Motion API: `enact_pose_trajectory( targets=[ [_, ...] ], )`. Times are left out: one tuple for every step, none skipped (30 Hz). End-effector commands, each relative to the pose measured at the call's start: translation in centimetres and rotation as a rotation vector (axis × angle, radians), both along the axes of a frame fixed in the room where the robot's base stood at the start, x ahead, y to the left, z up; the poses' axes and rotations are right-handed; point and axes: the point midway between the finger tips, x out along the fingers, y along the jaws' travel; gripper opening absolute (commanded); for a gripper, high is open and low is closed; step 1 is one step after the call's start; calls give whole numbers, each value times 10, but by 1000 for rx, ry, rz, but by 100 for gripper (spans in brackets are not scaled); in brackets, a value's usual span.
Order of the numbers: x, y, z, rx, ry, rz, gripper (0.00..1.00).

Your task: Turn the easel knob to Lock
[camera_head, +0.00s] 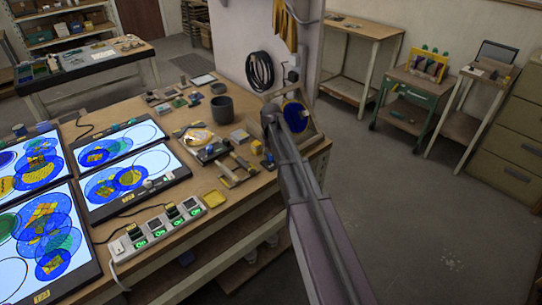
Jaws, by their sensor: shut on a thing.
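The small wooden easel (315,128) stands at the right end of the workbench and holds a round dark-blue glass piece (296,117). My arm reaches up from the bottom of the view and covers part of the easel. My gripper (269,114) is at the easel's left side, shut on the easel knob. The fingers are dark and small here, and mostly hidden by my wrist. The knob, its Lock marking and its turn angle cannot be made out.
The workbench (225,200) holds lit panels with coloured glass discs, a power strip (155,231) with green lights, a grey cup (222,108) and small tools near the easel. A wall with a black cable coil (260,70) stands behind. The floor at right is clear.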

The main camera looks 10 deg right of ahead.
Motion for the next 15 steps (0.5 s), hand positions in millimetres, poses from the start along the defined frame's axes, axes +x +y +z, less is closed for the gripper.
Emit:
enact_pose_trajectory(
  targets=[
    [0,0,0,1,1,2,0],
    [0,0,0,1,1,2,0],
    [0,0,0,1,1,1,0],
    [0,0,0,1,1,1,0],
    [0,0,0,1,1,1,0],
    [0,0,0,1,1,1,45],
    [0,0,0,1,1,1,54],
    [0,0,0,1,1,1,62],
    [0,0,0,1,1,0,74],
    [0,0,0,1,1,0,76],
    [0,0,0,1,1,0,76],
    [0,0,0,1,1,0,76],
    [0,0,0,0,0,0,76],
    [0,0,0,0,0,0,76],
    [0,0,0,0,0,-1,76]
  ],
)
